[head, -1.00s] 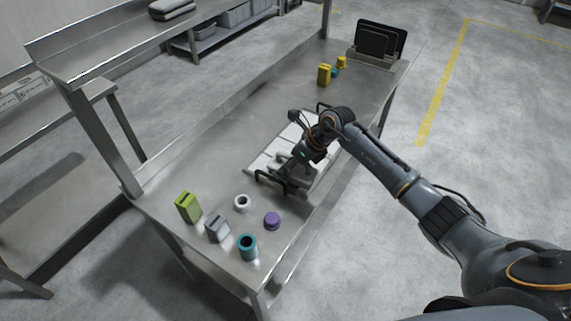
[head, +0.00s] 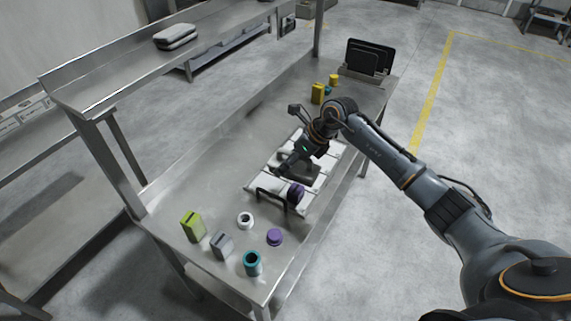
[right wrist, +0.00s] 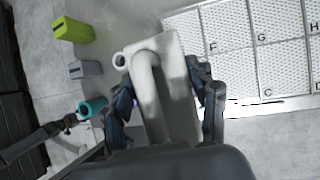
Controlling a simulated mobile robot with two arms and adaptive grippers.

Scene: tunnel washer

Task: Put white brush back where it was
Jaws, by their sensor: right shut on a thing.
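The white brush (right wrist: 168,95), a pale block with a looped handle, fills the middle of the right wrist view. My right gripper (right wrist: 165,100) is shut on it, with a dark finger on each side. In the head view my right gripper (head: 288,164) is over the white tray (head: 256,183), and the brush is hard to make out there. The tray has lettered compartments; F, G, H and C are readable in the right wrist view. I cannot tell how high the brush is above the tray.
Nearby stand a green box (head: 193,226), grey box (head: 222,245), white ring (head: 245,220), purple piece (head: 274,237) and teal cup (head: 252,262). Yellow items (head: 318,93) stand farther back.

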